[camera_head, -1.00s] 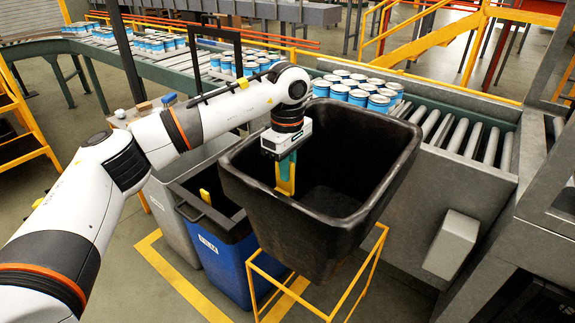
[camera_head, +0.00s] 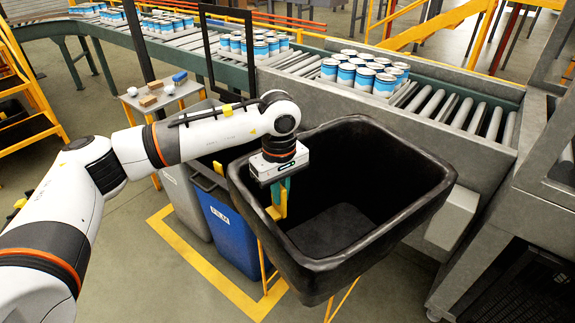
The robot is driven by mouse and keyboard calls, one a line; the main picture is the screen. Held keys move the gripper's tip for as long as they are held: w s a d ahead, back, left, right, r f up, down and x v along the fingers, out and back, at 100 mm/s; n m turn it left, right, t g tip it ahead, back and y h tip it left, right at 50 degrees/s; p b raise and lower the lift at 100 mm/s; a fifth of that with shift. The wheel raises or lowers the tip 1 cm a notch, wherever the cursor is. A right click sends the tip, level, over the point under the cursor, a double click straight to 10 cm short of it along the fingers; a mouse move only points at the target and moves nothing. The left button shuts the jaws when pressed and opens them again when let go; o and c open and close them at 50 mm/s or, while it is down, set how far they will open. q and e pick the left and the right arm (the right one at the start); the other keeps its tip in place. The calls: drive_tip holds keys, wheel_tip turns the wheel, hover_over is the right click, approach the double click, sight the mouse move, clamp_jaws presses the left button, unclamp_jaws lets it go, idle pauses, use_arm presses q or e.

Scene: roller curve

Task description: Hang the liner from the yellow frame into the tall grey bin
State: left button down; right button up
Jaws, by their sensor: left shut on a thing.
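The liner (camera_head: 345,253) is a large black open tub with a thick rim. It appears above the yellow frame (camera_head: 263,268), whose thin legs show below it; whether it touches the frame is hidden. My left gripper (camera_head: 280,203) is shut on the liner at its left rim, with teal and yellow fingers. The liner is empty, its dark floor visible. The tall grey bin (camera_head: 184,195) stands on the floor to the left, beside a blue bin (camera_head: 228,232); my arm covers much of its top. My right gripper is out of view.
A roller conveyor (camera_head: 455,110) with several blue and white cans (camera_head: 365,72) runs behind the liner. A black upright frame (camera_head: 203,58) stands behind my arm. A small table (camera_head: 160,98) stands at left. Yellow tape (camera_head: 205,275) marks the floor.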

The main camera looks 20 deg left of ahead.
use_arm(q)
drive_tip(key=s+f+m, duration=1)
drive_tip(key=s+f, duration=0.8)
drive_tip(key=s, duration=0.1)
drive_tip(key=shift+s+a+f+m, duration=0.35)
drive_tip(key=shift+a+f+m, duration=0.05)
